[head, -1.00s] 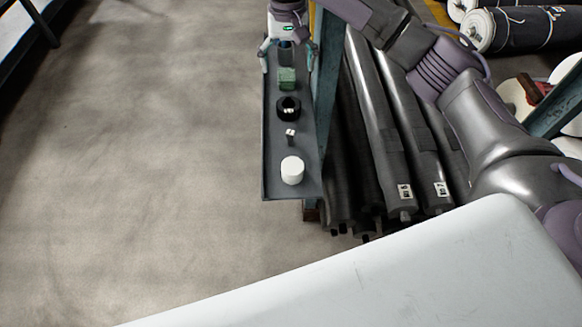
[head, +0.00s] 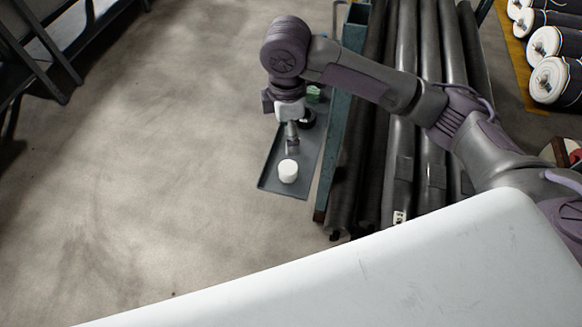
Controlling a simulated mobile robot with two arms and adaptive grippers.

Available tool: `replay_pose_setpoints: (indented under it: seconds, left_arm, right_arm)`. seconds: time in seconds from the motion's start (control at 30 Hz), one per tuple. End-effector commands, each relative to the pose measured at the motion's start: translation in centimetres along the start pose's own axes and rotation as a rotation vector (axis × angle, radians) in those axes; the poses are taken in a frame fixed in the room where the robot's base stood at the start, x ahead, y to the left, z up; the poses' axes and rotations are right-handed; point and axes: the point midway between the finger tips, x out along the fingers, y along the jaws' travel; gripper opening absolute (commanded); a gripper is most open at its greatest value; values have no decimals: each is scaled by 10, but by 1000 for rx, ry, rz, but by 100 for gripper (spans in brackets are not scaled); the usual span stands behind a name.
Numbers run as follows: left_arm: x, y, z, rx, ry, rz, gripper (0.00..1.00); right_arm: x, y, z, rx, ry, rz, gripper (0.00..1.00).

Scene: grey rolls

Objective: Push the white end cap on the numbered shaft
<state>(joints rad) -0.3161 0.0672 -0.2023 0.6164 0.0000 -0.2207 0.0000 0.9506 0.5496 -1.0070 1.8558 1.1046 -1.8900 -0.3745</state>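The white end cap (head: 288,171) is a short white cylinder standing on the near end of a narrow grey tray (head: 268,181). My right gripper (head: 292,147) points down over the tray, just behind the cap in the picture. Its fingers are small and seen edge-on, so I cannot tell whether they are open or hold anything. Long dark rolls (head: 404,130) lie right of the tray. A white label (head: 399,216) shows on one near end, too small to read. My white body hides other near ends. My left gripper is not in view.
A black ring (head: 307,119) and a green block (head: 314,93) stand farther back on the tray, partly behind my gripper. A blue-green post (head: 336,140) separates tray and rolls. Pale rolls (head: 553,80) lie at far right.

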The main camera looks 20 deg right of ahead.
Motion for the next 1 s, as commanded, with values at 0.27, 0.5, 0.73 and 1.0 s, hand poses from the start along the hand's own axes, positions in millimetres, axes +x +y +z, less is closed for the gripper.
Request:
replay_pose_setpoints:
  seconds: [0.27,0.5,0.73,1.0]
  left_arm:
    - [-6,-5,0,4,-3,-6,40]
    - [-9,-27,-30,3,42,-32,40]
    - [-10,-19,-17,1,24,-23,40]
    - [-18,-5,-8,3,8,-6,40]
  right_arm:
    - [25,-11,-1,-114,3,-5,78]
    - [70,-10,-1,-111,3,-5,78]
    - [87,-9,0,-112,4,-2,78]
    - [124,-7,6,-111,2,-3,78]
